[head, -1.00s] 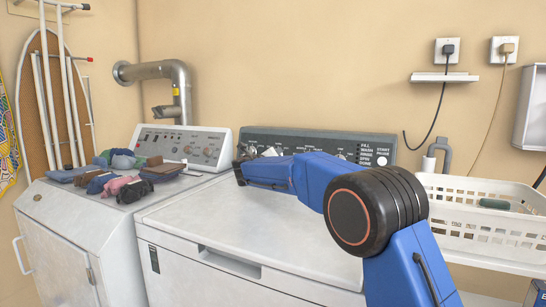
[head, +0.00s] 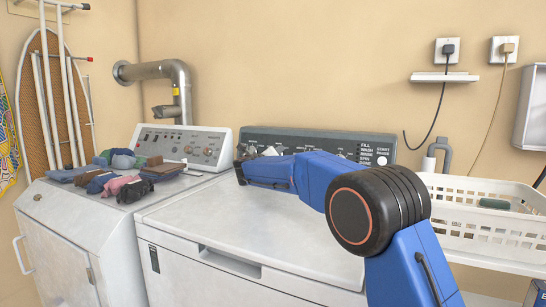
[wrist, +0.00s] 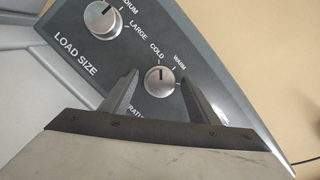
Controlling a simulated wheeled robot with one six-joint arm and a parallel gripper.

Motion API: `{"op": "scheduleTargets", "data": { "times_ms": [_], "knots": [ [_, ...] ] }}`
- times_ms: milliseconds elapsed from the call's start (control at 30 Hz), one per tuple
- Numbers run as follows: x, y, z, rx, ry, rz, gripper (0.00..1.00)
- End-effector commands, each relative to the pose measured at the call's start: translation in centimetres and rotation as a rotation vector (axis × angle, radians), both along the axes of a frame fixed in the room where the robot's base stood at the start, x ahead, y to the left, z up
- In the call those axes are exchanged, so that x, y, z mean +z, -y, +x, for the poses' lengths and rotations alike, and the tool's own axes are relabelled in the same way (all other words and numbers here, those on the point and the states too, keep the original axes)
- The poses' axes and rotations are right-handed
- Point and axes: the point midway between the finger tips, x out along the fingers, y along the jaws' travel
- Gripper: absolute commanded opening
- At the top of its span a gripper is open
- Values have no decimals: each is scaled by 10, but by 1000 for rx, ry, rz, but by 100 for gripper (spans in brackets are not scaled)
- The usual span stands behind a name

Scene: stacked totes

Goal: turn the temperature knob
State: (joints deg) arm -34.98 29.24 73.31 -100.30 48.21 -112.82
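The temperature knob (wrist: 160,81) is a small round silver dial on the dark grey washer panel (wrist: 215,75). Its dark mark points up, towards the word COLD; WARM is printed to the right. My gripper (wrist: 159,78) is open, with one finger to the left and one to the right of the knob. Gaps show between fingers and knob in the wrist view; I cannot tell how far they reach in depth. In the head view my gripper (head: 247,154) is at the panel's left part, and my arm hides the knob.
A larger load size knob (wrist: 103,20) sits to the left in the wrist view. The washer's white lid (head: 215,220) is clear. Left stands a dryer (head: 60,235) with folded clothes (head: 118,178) on top. A white basket (head: 480,215) stands at right.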

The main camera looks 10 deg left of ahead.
Motion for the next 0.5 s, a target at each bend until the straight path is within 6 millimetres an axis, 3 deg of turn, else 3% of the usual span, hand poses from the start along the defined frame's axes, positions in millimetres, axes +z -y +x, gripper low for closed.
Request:
{"op": "scheduleTargets", "data": {
  "times_ms": [233, 500],
  "knots": [
    [1, -3, -14, 1, 1, 0, 55],
    [2, -15, -64, 3, 0, -1, 55]
  ]
}}
